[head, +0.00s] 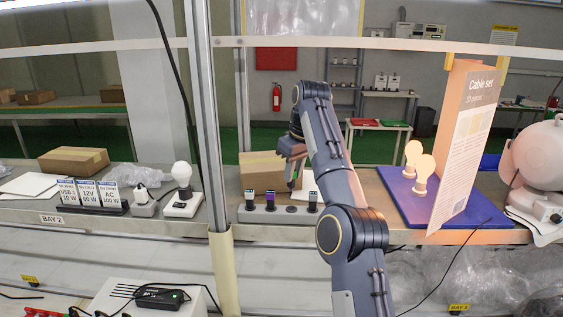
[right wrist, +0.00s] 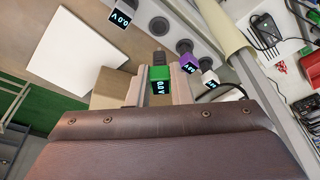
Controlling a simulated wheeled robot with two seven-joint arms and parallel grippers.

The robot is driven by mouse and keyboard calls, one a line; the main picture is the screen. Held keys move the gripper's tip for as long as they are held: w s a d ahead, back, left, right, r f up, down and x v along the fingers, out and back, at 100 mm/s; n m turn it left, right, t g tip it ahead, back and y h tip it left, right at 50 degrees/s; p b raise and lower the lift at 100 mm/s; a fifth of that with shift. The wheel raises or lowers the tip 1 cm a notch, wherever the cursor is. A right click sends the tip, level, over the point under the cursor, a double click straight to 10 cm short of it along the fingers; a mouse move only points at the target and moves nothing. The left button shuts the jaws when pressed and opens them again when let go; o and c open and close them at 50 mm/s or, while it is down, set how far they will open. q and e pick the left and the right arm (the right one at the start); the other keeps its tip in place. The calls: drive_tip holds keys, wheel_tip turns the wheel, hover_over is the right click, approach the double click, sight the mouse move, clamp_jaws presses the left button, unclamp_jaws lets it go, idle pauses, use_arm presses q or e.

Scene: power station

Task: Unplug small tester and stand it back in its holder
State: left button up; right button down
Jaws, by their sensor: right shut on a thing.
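My right gripper (right wrist: 158,88) is shut on a small tester (right wrist: 160,79) with a green body and a small display reading 0.0 V. A dark stub (right wrist: 159,58) shows beyond the tester, towards the strip. In the head view the right gripper (head: 294,172) is above and behind a long grey strip (head: 232,214) with round sockets. One socket (right wrist: 158,26) is empty. A purple tester (right wrist: 188,64), a white tester (right wrist: 210,78) and another tester (right wrist: 120,15) stand in the strip. I cannot tell whether the strip is the holder. My left gripper is not in view.
A cardboard box (head: 255,173) stands close behind the strip. A metal post (head: 206,130) rises to its left. Farther left are a white bulb stand (head: 183,207), an adapter (head: 143,208) and several label cards (head: 86,192). A blue board (head: 396,203) lies to the right.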

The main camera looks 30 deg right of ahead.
drive_tip(key=shift+s+f, duration=0.1)
drive_tip(key=shift+s, duration=0.05)
drive_tip(key=shift+f, duration=2.4)
drive_tip(key=shift+f+b, duration=0.35)
drive_tip(key=shift+f, duration=0.3)
drive_tip(key=shift+s, duration=0.15)
drive_tip(key=c, duration=1.2)
unclamp_jaws()
drive_tip(key=shift+c, duration=0.2)
